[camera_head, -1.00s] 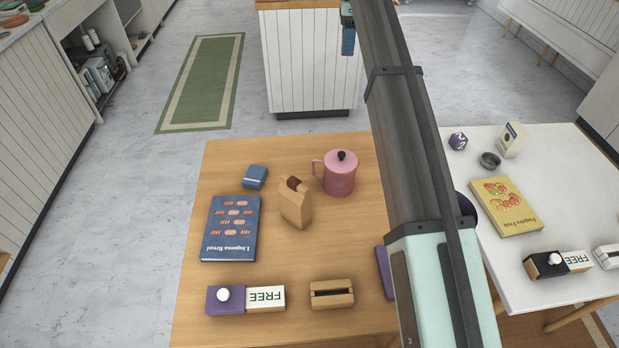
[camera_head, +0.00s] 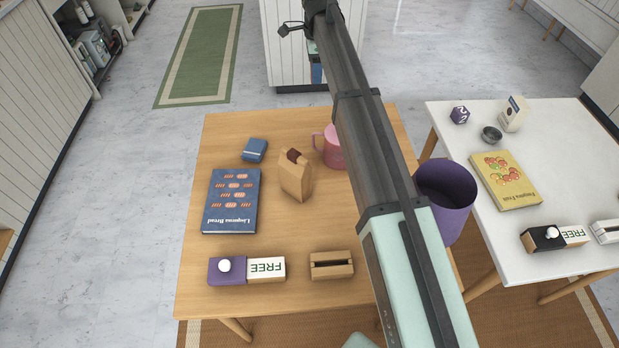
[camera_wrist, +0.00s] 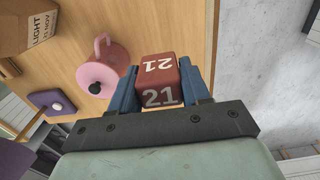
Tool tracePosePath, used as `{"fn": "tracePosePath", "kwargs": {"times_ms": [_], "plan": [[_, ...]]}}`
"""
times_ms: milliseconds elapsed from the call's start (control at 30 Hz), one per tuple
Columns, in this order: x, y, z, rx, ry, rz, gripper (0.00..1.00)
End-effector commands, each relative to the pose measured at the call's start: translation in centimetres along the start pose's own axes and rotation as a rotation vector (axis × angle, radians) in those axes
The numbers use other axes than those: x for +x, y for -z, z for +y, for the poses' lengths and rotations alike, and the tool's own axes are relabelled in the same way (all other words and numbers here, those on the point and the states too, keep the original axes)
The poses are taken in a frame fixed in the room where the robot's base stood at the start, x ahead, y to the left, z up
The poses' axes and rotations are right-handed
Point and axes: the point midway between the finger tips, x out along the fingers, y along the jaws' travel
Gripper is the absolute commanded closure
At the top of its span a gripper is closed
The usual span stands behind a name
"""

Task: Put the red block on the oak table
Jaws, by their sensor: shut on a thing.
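The red block (camera_wrist: 161,80), marked 21 in white, sits between the two blue fingers of my gripper (camera_wrist: 158,72) in the wrist view. My gripper is shut on it. In the head view my gripper (camera_head: 316,68) shows small, past the far edge of the oak table and in front of a white cabinet; the block cannot be made out there. The oak table (camera_head: 330,215) is light brown wood, with its middle partly hidden by my arm. In the wrist view the table (camera_wrist: 180,25) lies below and left of the block, with grey floor to the right.
On the oak table are a pink pot (camera_head: 331,150), partly hidden, a paper bag (camera_head: 296,176), a blue book (camera_head: 231,202), a small blue box (camera_head: 254,150), a purple FREE block holder (camera_head: 226,271) and a wooden holder (camera_head: 331,265). A purple bin (camera_head: 447,195) stands right, before a white table (camera_head: 560,180).

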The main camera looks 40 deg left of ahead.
Motion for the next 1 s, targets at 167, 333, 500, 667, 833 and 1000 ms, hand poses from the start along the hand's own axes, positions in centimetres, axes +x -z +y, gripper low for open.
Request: {"fn": "tracePosePath", "kwargs": {"times_ms": [167,333,500,667,833,1000], "plan": [[5.1,0.0,0.1,0.000,-0.002,0.000,0.84],[7.8,0.0,0.0,0.000,0.000,0.000,0.84],[9.2,0.0,0.0,0.000,0.001,0.000,0.84],[11.0,0.0,0.0,0.000,-0.001,0.000,0.84],[13.8,0.0,0.0,0.000,-0.001,0.000,0.84],[15.3,0.0,-0.1,0.000,0.001,0.000,0.84]]}}
